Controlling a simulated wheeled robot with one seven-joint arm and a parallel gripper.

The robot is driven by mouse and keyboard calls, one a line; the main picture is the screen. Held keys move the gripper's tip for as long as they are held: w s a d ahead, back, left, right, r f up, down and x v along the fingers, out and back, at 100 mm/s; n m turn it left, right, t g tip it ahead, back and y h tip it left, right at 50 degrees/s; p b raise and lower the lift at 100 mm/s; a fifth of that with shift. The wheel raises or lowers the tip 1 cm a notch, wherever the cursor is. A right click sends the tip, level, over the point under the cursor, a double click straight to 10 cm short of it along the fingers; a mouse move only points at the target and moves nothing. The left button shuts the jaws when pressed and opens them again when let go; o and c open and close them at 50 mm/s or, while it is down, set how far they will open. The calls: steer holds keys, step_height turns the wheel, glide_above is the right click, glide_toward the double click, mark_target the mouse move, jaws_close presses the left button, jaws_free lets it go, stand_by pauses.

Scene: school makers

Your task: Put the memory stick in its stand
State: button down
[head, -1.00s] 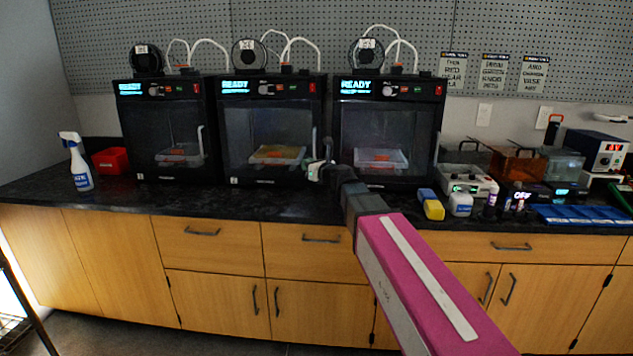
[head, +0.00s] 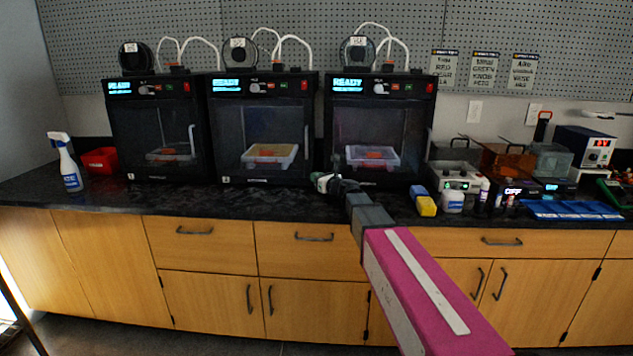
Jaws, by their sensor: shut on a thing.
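My gripper (head: 322,182) is small and far off in the head view, at the end of my pink and grey arm. It is over the dark counter, in front of the gap between the middle and right printers. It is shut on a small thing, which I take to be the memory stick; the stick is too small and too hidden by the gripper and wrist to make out. I cannot pick out its stand for certain in this view.
Three black printers (head: 268,88) line the back of the dark counter (head: 230,200). A spray bottle (head: 67,165) and red bin (head: 100,160) stand left. Right are a yellow-and-blue block (head: 425,205), a small white bottle (head: 452,202) and a blue tray (head: 575,211). The counter's front left is clear.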

steer(key=shift+f, duration=0.5)
steer(key=shift+f, duration=0.1)
steer(key=c, duration=1.2)
jaws_free()
